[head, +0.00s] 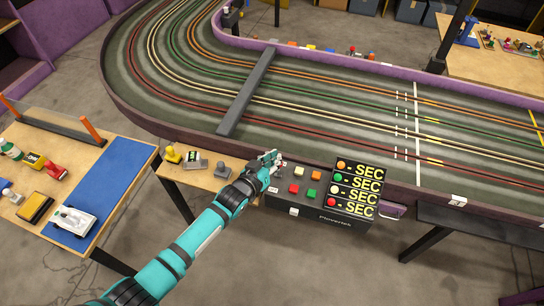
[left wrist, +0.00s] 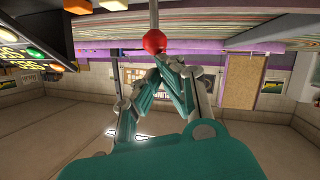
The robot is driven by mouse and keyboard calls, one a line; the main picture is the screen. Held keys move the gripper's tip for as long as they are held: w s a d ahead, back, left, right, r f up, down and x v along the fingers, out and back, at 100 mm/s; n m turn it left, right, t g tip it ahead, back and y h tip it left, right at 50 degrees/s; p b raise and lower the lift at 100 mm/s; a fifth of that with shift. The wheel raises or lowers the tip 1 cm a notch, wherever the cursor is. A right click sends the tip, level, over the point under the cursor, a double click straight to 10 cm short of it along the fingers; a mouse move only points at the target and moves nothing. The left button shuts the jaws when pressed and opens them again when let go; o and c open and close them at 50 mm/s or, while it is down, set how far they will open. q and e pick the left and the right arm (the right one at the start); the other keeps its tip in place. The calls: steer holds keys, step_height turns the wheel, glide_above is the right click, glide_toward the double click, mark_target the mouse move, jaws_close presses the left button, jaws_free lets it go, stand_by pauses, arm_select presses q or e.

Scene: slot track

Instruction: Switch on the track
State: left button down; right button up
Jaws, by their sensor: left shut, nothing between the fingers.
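The slot track (head: 330,115) with coloured lanes fills the back of the head view. At its near edge sits a black control box (head: 310,218) with coloured buttons and a panel of yellow SEC displays (head: 357,187). My left gripper (head: 276,158) is shut and empty at the box's left back corner. In the left wrist view, a red ball knob (left wrist: 155,42) on a grey rod appears just beyond the closed fingertips (left wrist: 161,62); I cannot tell whether they touch. In the head view the gripper hides that spot. My right gripper is not in view.
A small wooden shelf (head: 205,179) with hand controllers (head: 195,166) lies left of the box. A wooden table (head: 125,150) with a blue mat and toy cars stands further left. A grey bar (head: 247,92) spans the track. Floor in front is clear.

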arm_select(q)
steer(key=shift+w+d, duration=0.1)
steer(key=shift+w, duration=0.2)
steer(key=shift+f, duration=0.15)
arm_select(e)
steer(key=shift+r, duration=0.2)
arm_select(q)
steer(key=shift+r+p, duration=0.75)
steer(key=shift+r, duration=0.15)
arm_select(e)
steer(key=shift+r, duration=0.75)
